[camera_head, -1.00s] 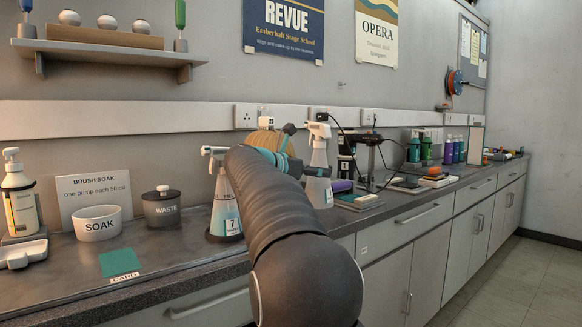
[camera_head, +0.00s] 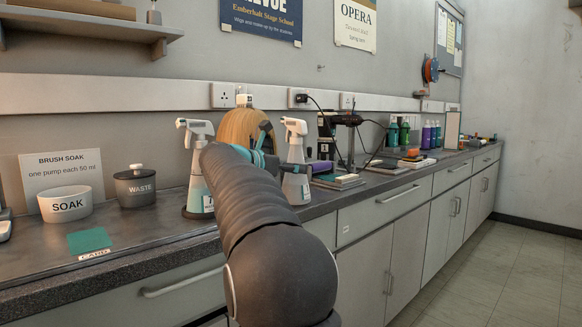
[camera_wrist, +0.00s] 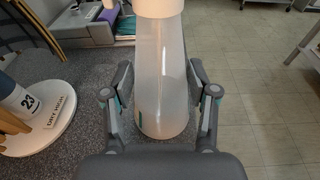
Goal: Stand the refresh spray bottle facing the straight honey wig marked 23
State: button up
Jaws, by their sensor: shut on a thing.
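A clear spray bottle with a white trigger head (camera_head: 294,128) is held in my gripper (camera_head: 272,165) near the counter's front edge. In the wrist view the fingers close on both sides of the translucent bottle (camera_wrist: 160,80); its printed face is turned away, so I cannot read its name. I cannot tell whether its base touches the counter. The honey wig (camera_head: 238,127) stands behind my arm, partly hidden. In the wrist view its white stand (camera_wrist: 62,125) shows a tag 23 (camera_wrist: 29,103) and the words DRY HIGH, left of the bottle.
Another spray bottle (camera_head: 196,165) stands left of my arm. A soak bowl (camera_head: 64,205), a waste pot (camera_head: 135,187) and a green card (camera_head: 89,240) lie further left. The floor to the right is clear.

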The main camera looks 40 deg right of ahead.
jog(key=shift+f+b, duration=0.35)
jog(key=shift+f, duration=0.1)
dwell(0.3)
jog(key=o, duration=1.3)
jog(key=shift+b+v, duration=0.4)
jog(key=shift+v, duration=4.1)
jog(key=shift+r, duration=0.1)
jog(key=shift+r, duration=4.95)
jog(key=shift+r, duration=0.1)
